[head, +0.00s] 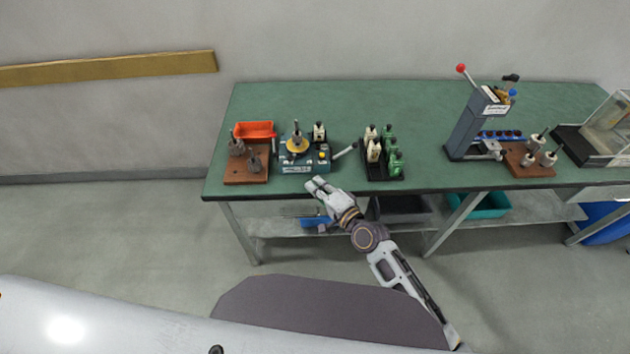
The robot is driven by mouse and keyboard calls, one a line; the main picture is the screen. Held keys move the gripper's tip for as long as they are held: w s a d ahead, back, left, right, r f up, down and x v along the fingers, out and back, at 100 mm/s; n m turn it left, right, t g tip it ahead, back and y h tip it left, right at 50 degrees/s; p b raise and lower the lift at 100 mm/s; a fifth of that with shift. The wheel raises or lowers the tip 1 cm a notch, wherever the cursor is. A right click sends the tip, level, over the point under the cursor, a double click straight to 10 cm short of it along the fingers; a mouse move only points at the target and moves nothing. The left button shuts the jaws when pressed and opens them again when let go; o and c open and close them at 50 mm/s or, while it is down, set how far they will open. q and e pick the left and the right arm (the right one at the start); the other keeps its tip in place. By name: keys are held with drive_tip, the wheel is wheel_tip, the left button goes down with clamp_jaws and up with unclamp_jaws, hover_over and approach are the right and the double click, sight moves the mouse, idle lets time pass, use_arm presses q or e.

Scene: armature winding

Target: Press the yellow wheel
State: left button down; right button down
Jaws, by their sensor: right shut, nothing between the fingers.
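The yellow wheel (297,145) sits on top of a teal winding machine (305,167) near the left part of the green table. A dark spindle stands up from its middle. My right gripper (314,184) is shut and empty at the table's front edge, just in front of the machine. It is apart from the yellow wheel. A small yellow knob (322,155) is on the machine's right side. My left gripper is not in view.
A brown board (236,177) with metal parts and an orange bin (254,129) stand left of the machine. A lever (345,151) sticks out to its right, near a black tray (384,175) of spools. A grey press (469,125) stands farther right. Open green tabletop (360,104) lies behind.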

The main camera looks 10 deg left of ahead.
drive_tip(key=shift+s+d, duration=0.1)
drive_tip(key=shift+s, duration=0.25)
drive_tip(key=shift+r, duration=0.1)
idle(0.6)
